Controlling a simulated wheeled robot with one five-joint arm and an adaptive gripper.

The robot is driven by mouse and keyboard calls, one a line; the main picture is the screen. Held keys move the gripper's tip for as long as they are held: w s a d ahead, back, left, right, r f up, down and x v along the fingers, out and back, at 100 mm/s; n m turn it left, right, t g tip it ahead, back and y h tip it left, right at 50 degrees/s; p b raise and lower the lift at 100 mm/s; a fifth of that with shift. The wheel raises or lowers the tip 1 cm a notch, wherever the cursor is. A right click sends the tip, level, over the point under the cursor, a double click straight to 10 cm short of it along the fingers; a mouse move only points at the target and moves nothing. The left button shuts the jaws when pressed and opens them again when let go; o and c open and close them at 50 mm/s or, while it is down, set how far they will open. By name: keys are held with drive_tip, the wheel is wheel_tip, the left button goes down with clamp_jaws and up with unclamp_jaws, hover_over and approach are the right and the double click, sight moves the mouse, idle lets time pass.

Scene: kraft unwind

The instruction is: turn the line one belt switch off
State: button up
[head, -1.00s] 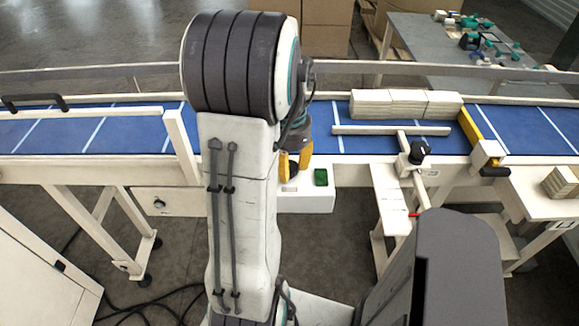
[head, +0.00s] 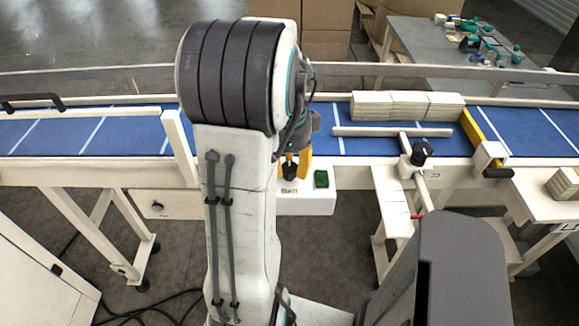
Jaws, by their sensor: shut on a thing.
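The belt switch is on a white box (head: 313,204) fixed to the front of the conveyor. Its small black lever (head: 290,171) stands above a label reading "Belt". My gripper (head: 292,170), with yellow fingers, is at the lever and shut on it. My arm hides the left part of the box and part of the gripper. A green button (head: 321,179) sits on the box to the right of the lever.
The blue conveyor belt (head: 52,135) runs across the view, with cardboard stacks (head: 405,105) on it. A yellow-edged bar (head: 478,135) crosses it at right. A black knob (head: 420,153) stands near a side stand. A grey table (head: 425,45) is behind.

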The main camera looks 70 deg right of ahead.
sight(290, 167)
drive_tip(key=shift+a+f, duration=0.1)
idle(0.4)
drive_tip(key=o, duration=1.2)
drive_tip(key=shift+r, duration=0.2)
wheel_tip(290, 167, up, 12)
drive_tip(key=shift+f, duration=0.1)
idle(0.5)
